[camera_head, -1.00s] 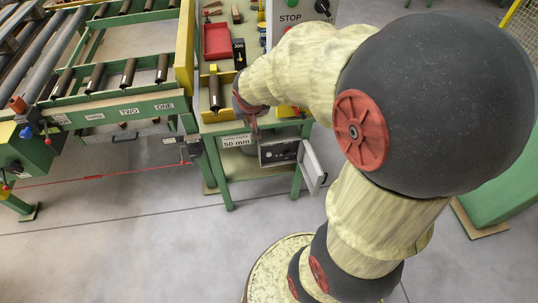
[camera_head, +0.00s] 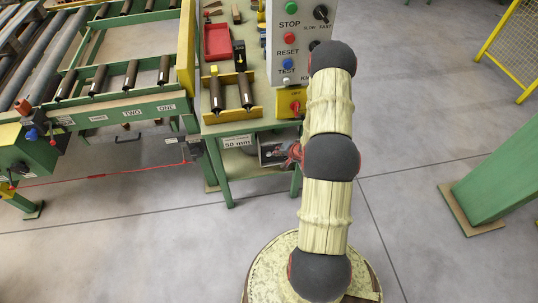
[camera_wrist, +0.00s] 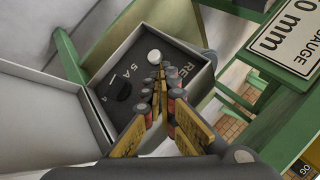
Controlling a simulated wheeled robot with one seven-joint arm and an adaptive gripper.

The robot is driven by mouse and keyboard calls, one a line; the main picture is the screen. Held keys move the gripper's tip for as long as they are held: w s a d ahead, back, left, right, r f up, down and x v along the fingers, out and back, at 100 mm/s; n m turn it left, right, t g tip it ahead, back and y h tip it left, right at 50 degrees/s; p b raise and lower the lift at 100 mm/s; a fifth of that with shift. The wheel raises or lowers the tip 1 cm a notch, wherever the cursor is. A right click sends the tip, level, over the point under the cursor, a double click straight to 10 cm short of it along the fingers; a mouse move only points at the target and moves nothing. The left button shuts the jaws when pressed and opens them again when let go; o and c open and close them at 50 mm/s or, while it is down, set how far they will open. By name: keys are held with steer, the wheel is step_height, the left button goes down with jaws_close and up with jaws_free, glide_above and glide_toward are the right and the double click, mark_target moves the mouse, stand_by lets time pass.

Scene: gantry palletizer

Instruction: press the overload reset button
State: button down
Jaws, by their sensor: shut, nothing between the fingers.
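The overload box (camera_wrist: 203,77) is a grey box with its door (camera_wrist: 45,120) swung open, under the green bench. Its dark panel carries a round white button (camera_wrist: 154,55), part of a label starting "RE", a black knob (camera_wrist: 119,91) and the marking "5 A". My gripper (camera_wrist: 160,72) is shut and empty, its tips just beside the white button in the wrist view. I cannot tell whether they touch it. In the head view the box (camera_head: 274,152) is partly hidden by my arm, and the gripper is hardly visible there.
The green bench (camera_head: 230,190) with the "50 mm" gauge sign (camera_head: 237,142) stands over the box. Its leg and frame are close beside it. The control panel (camera_head: 290,12) with STOP, RESET and TEST buttons stands above.

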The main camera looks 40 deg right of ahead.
mark_target(269, 154)
steer(key=s+a+f+m+t+y+p, duration=0.1)
steer(key=s+a+f+m+t+y, duration=0.1)
steer(key=s+a+f+m+t, duration=0.2)
steer(key=s+a+f+m, duration=0.1)
steer(key=a+f+m, duration=0.1)
steer(key=a+f, duration=0.1)
steer(key=shift+f+t, duration=0.3)
steer(key=shift+f, duration=0.55)
steer(key=w+d+b, duration=0.2)
steer(key=w+d, duration=0.2)
steer(key=w, duration=0.3)
steer(key=shift+w+d, duration=0.2)
steer(key=shift+w, duration=0.1)
stand_by(0.9)
steer(key=shift+w+d, duration=0.25)
